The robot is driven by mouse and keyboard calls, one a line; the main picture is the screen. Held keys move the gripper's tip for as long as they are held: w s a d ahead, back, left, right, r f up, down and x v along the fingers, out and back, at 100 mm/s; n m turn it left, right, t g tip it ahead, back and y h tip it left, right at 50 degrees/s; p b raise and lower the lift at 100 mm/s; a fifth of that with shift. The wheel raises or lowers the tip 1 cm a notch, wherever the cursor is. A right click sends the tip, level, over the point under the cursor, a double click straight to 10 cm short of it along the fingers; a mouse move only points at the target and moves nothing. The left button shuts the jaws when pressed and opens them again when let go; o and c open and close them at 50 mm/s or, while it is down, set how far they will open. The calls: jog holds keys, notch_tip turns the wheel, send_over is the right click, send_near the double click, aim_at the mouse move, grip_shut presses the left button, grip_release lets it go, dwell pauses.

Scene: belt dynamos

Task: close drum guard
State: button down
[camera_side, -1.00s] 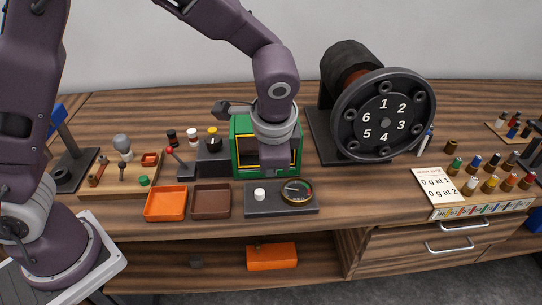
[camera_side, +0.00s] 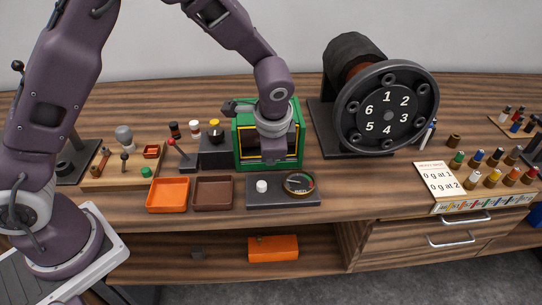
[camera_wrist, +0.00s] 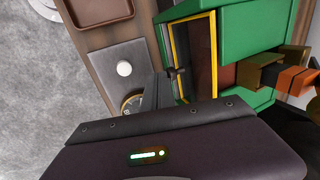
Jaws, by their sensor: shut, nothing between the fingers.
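A green housing (camera_side: 240,152) with a dark, yellow-edged front stands in the middle of the bench. In the wrist view its green body (camera_wrist: 258,38) shows at upper right. The yellow-edged frame (camera_wrist: 186,62), which I take to be the drum guard, surrounds a dark panel with a small dark knob or latch (camera_wrist: 177,72) at its left edge. I cannot tell how far the guard stands open. My gripper (camera_side: 272,157) is shut and empty, pointing down in front of the housing and hiding part of its front. Contact cannot be made out.
A grey plate with a white button and round gauge (camera_side: 299,183) lies just in front. Orange (camera_side: 168,195) and brown (camera_side: 212,193) trays sit left of it. A red-knobbed lever (camera_side: 178,150) stands left of the housing. A large numbered drum (camera_side: 388,112) stands right.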

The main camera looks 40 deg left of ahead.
jog(key=shift+w+a+f, duration=0.2)
jog(key=shift+w+a, duration=0.1)
jog(key=s+d, duration=0.3)
jog(key=shift+d, duration=0.15)
jog(key=s+v, duration=0.1)
jog(key=v, duration=1)
jog(key=s+a+r+n+h, duration=0.2)
jog(key=s+a+r+n, duration=0.2)
jog(key=s+a+r, duration=0.45)
jog(key=s+a+n+t, duration=0.2)
jog(key=s+n, duration=0.3)
jog(key=s, duration=0.7)
jog(key=shift+s+r+t+h, duration=0.15)
jog(key=shift+r+t+h, duration=0.15)
jog(key=shift+t, duration=0.2)
jog(key=shift+a, duration=0.1)
